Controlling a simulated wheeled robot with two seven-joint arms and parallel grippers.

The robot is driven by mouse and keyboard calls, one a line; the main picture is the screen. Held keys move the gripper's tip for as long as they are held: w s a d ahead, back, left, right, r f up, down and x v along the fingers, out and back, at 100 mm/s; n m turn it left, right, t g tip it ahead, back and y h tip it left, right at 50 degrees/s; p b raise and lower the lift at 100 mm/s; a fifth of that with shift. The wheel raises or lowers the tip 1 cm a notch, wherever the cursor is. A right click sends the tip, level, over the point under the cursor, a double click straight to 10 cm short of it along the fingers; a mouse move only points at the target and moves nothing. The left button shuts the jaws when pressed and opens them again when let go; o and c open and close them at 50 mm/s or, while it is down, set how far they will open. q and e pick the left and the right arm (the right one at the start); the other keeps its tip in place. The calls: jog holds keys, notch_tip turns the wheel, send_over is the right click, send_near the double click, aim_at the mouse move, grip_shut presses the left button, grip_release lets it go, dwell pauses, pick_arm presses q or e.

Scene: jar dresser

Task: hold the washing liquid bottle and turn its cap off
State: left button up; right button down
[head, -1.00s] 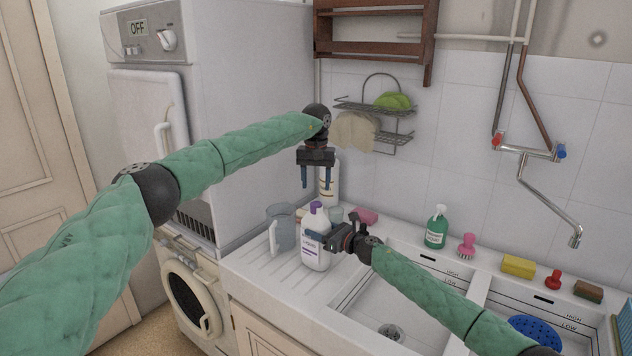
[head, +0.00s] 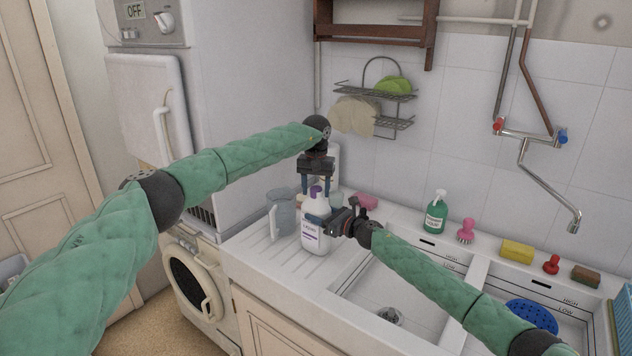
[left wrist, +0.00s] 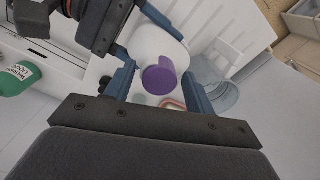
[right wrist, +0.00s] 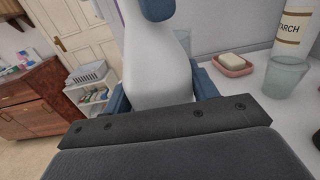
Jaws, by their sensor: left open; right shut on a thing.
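The white washing liquid bottle (head: 312,231) with a purple cap (head: 315,192) stands upright on the draining board beside the sink. My right gripper (head: 322,225) is shut on the bottle's body from the right; the right wrist view shows the white bottle (right wrist: 158,70) between its fingers. My left gripper (head: 316,187) points down from above, open, with its fingers on either side of the cap. In the left wrist view the purple cap (left wrist: 160,78) lies between the two open fingers, with gaps to them. Whether a finger touches it I cannot tell.
A grey jug (head: 283,212) stands just left of the bottle. A white starch container (right wrist: 293,30), a glass (right wrist: 284,75) and a soap dish (right wrist: 232,65) stand behind it. The sink (head: 395,290) lies to the right, with a green soap bottle (head: 435,212) on its back ledge.

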pick_arm(q)
jog(key=c, duration=1)
jog(key=shift+c, duration=0.2)
